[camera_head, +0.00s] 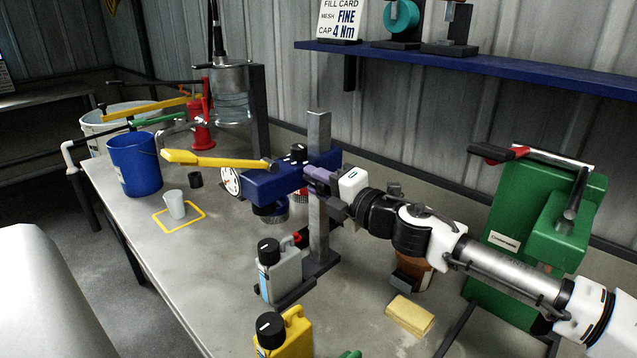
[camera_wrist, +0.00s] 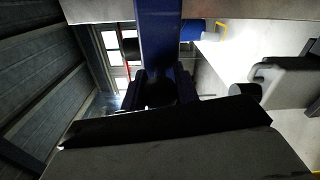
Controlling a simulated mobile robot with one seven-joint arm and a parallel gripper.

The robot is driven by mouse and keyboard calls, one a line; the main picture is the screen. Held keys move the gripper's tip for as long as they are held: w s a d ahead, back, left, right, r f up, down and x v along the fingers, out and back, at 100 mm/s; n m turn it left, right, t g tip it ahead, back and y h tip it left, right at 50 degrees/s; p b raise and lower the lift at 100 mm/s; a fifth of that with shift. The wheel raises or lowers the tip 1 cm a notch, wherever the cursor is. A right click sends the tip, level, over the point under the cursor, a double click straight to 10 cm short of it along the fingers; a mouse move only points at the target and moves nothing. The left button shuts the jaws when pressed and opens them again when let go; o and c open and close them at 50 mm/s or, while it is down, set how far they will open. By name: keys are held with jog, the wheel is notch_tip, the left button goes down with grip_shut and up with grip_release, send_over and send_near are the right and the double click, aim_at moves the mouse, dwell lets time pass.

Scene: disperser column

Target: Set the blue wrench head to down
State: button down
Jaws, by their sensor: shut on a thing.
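The blue wrench head (camera_head: 275,186) is mounted on an upright grey post (camera_head: 319,225) near the middle of the bench. A white dial (camera_head: 229,181) sits at its left end, and a yellow lever (camera_head: 215,160) reaches out to the left. My gripper (camera_head: 327,182) is at the right end of the head, beside the post. In the wrist view, a blue bar of the head (camera_wrist: 158,40) runs down between the dark fingers of my gripper (camera_wrist: 162,90), which are shut on it. The exact contact is dark and partly hidden.
A grey bottle (camera_head: 281,272) and a yellow bottle (camera_head: 285,335) stand in front of the post. A green machine (camera_head: 520,240) stands at the right. A yellow sponge (camera_head: 409,315), a white cup (camera_head: 174,204) and a blue bucket (camera_head: 135,165) are on the bench.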

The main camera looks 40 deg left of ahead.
notch_tip(320, 180, down, 9)
jog(key=b, duration=0.6)
jog(key=c, duration=1.1)
grip_release()
jog(key=shift+d, duration=0.1)
jog(key=s+d+b, duration=0.1)
jog(key=d+b, duration=0.2)
jog(key=d, duration=1)
jog(key=shift+d, duration=0.3)
jog(key=shift+r, duration=0.15)
